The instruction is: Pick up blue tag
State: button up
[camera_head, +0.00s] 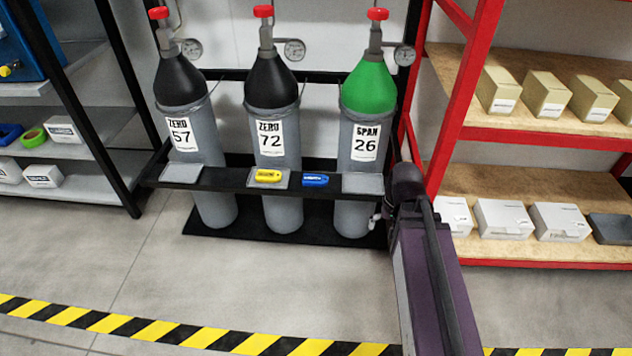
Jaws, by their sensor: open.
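The blue tag (315,179) lies on the black front rail of the cylinder rack, between the middle and right cylinders. It is small, with faint lettering. A yellow tag (268,175) lies to its left on a grey plate on the same rail. My arm rises from the bottom right, and its far end is to the right of the blue tag, by the rack's right end. My gripper's fingers cannot be made out. A small pale part shows left of the arm's end, but what it is cannot be told. Nothing covers the blue tag.
The rack rail (228,179) holds three cylinders: ZERO 57 (190,150), ZERO 72 (275,150) and green-topped SPAN 26 (362,160). A red shelf (465,95) with boxes stands right, a black-framed shelf (122,105) left. Open floor with a striped line (200,335) lies in front.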

jog(key=w+a+f+m+y+b, duration=0.2)
jog(key=w+a+m+y+b, duration=0.15)
jog(key=w, duration=0.25)
jog(key=w+a+f+m+y+b, duration=0.1)
jog(key=w+a+m+y+b, duration=0.15)
jog(key=w+m, duration=0.3)
jog(key=m+y+b, duration=0.5)
jog(key=m+y, duration=0.1)
jog(key=m, duration=0.1)
send_near(324, 178)
jog(key=shift+s+a+r, duration=0.35)
jog(key=shift+s+a, duration=0.05)
jog(key=shift+s, duration=0.3)
jog(key=shift+w+r+m+y, duration=0.45)
jog(key=shift+w+m, duration=0.1)
jog(key=shift+m, duration=0.15)
jog(key=b+x, duration=0.3)
jog(key=x, duration=0.4)
jog(key=shift+a+f, duration=0.2)
jog(key=shift+f, duration=0.1)
jog(key=shift+w+a+f, duration=0.1)
jog(key=shift+a, duration=0.45)
